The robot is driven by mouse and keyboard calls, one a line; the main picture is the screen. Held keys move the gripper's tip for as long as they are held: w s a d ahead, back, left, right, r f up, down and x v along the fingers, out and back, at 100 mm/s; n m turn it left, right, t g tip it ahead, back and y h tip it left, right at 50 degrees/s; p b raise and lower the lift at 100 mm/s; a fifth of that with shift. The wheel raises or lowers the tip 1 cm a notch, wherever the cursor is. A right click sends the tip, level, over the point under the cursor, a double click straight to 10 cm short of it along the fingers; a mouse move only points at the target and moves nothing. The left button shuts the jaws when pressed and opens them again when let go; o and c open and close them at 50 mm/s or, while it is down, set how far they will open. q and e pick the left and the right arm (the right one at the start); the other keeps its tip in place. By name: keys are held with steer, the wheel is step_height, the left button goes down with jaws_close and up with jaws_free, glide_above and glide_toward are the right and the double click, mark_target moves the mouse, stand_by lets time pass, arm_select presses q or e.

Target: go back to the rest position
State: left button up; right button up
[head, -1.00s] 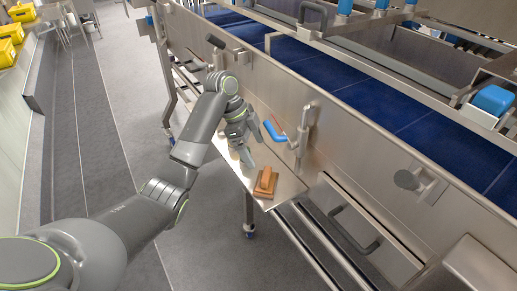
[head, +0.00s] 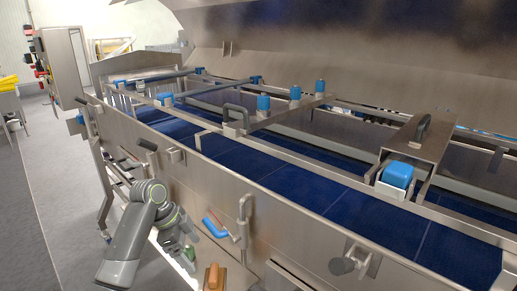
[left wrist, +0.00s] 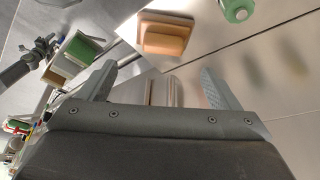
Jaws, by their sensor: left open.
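My left gripper (left wrist: 160,85) is open in the left wrist view, with nothing between its two fingers. In the head view my left arm comes in at the lower left beside the machine, and its fingers are hard to make out. An orange-brown wooden block (head: 214,278) rests on the steel shelf below the machine's side. The block also shows in the left wrist view (left wrist: 165,36), ahead of the fingers and apart from them. A green round item (left wrist: 238,10) is at that view's top edge. My right gripper is in neither view.
The steel conveyor machine (head: 290,215) with its blue belt (head: 330,198) fills the middle and right. A blue handle (head: 214,228) sticks out from its side panel, near my arm. Grey floor (head: 65,180) is open at the left.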

arm_select(q)
steer(key=s+a+f+n+t+y, duration=0.1)
steer(key=s+a+f+n+y, duration=0.15)
steer(key=s+f+n, duration=0.95)
steer(key=s+a+f+n+t+y, duration=0.1)
steer(key=s+a+n+y, duration=0.15)
steer(key=s, duration=0.95)
steer(key=s+a+n+t+y, duration=0.1)
steer(key=s+a+n, duration=0.15)
steer(key=s, duration=0.95)
step_height(320, 180, down, 24)
steer(key=a+g, duration=0.1)
steer(key=a, duration=0.1)
steer(key=s+d+f+g, duration=0.1)
steer(key=s+f, duration=1.4)
steer(key=f, duration=0.2)
steer(key=shift+d+m+g+h, duration=0.25)
steer(key=shift+m+g+h, duration=0.05)
